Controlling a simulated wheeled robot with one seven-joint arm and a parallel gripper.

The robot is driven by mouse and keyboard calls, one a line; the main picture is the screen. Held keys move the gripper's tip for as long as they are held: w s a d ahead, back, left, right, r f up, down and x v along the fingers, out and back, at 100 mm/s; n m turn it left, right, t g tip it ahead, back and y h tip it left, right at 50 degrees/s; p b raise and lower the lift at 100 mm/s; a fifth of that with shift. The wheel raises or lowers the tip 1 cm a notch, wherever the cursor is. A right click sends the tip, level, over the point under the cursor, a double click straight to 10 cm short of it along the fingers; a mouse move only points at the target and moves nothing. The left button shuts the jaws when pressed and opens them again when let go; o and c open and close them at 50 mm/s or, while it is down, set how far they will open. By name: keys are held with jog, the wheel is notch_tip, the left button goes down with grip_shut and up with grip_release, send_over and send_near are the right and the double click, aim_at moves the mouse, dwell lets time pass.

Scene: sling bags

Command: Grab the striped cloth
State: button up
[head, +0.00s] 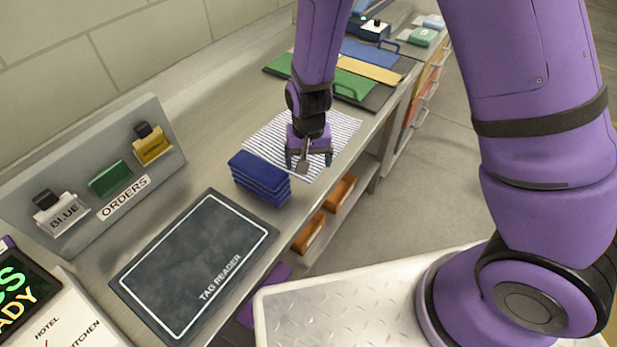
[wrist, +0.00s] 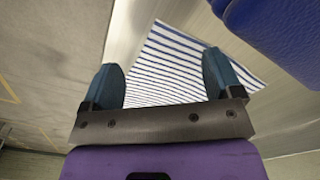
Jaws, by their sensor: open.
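The striped cloth (head: 271,133) is white with thin dark blue stripes and lies flat on the metal counter, between the blue stack and the coloured folders. My gripper (head: 309,163) is over the cloth, pointing down, and hides part of it. In the wrist view the cloth (wrist: 172,62) shows between and beyond the two teal fingertips. My gripper (wrist: 163,82) is open there, with nothing between its fingers. I cannot tell whether the fingertips touch the cloth.
A blue folded stack (head: 260,178) stands close to the cloth; its blue corner (wrist: 275,35) shows in the wrist view. The dark tag reader mat (head: 195,265) lies nearer. Folders (head: 345,82) lie beyond. An orders rack (head: 95,180) stands along the wall.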

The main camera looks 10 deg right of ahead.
jog(key=shift+f, duration=2.55)
jog(key=shift+s, duration=0.1)
grip_shut()
notch_tip(320, 180, up, 12)
jog(key=shift+r, duration=0.1)
notch_tip(320, 180, up, 27)
send_over(309, 179)
